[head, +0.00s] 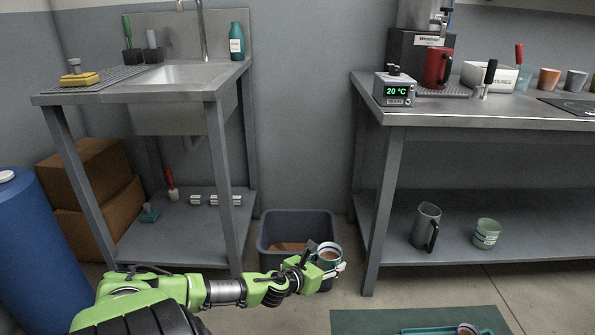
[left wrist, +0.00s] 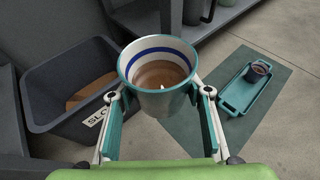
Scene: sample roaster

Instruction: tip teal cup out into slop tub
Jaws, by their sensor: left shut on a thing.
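The teal cup (left wrist: 161,101), pale inside with a blue band, is held between the fingers of my left gripper (left wrist: 160,93). It stands roughly upright and holds brown liquid. In the head view the cup (head: 329,262) is at the end of my left arm, with the gripper (head: 326,270) shut on it, at the right front side of the slop tub. The dark grey slop tub (head: 272,254) stands on the floor with brown contents; in the left wrist view the tub (left wrist: 60,118) is left of the cup, its label partly hidden. My right gripper is not in view.
A green mat (head: 360,322) lies on the floor with a teal tray (left wrist: 233,99) bearing a small cup (left wrist: 261,68). The sink table (head: 222,88) is left of the tub, the workbench (head: 470,114) right. A pitcher (head: 424,225) and green-white cup (head: 487,234) stand on its lower shelf.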

